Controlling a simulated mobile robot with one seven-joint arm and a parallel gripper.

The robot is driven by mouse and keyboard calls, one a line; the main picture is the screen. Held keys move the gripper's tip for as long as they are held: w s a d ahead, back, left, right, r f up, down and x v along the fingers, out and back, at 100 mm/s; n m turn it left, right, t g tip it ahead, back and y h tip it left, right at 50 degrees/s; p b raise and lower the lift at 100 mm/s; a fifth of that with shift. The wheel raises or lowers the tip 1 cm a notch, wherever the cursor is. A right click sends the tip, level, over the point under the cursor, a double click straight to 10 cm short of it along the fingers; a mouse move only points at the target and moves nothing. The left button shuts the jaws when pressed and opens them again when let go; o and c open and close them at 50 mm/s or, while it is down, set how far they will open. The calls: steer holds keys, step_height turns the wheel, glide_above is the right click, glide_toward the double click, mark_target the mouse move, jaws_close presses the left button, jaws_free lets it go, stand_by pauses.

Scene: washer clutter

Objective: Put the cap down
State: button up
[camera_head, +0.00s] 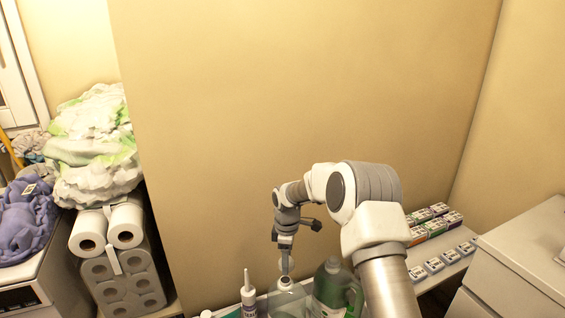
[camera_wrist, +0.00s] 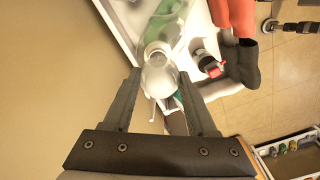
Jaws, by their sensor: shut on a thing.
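My gripper (camera_head: 286,268) points down over the shelf, right above the open neck of a clear bottle (camera_head: 288,302). In the wrist view, my gripper (camera_wrist: 161,76) is shut on a pale, translucent, dome-shaped cap (camera_wrist: 160,78) held between the fingertips. The cap is small and faint in the head view (camera_head: 284,266). The clear bottle's neck also shows just beyond the cap in the wrist view (camera_wrist: 157,48). I cannot tell whether the cap touches the bottle.
A green jug (camera_head: 333,288) stands close right of the clear bottle, and a white nozzle bottle (camera_head: 248,296) stands left. Small boxes (camera_head: 434,222) sit farther right. Toilet paper packs (camera_head: 122,278) and laundry (camera_head: 95,145) are at left. The wall is behind.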

steer(key=s+d+r+m+p, duration=0.5)
steer(key=s+d+r+m, duration=0.1)
steer(key=s+r+m, duration=0.2)
steer(key=s+d+r+m+p, duration=0.6)
steer(key=s+r+m, duration=0.2)
steer(key=s, duration=0.1)
steer(key=shift+w+d+r, duration=0.1)
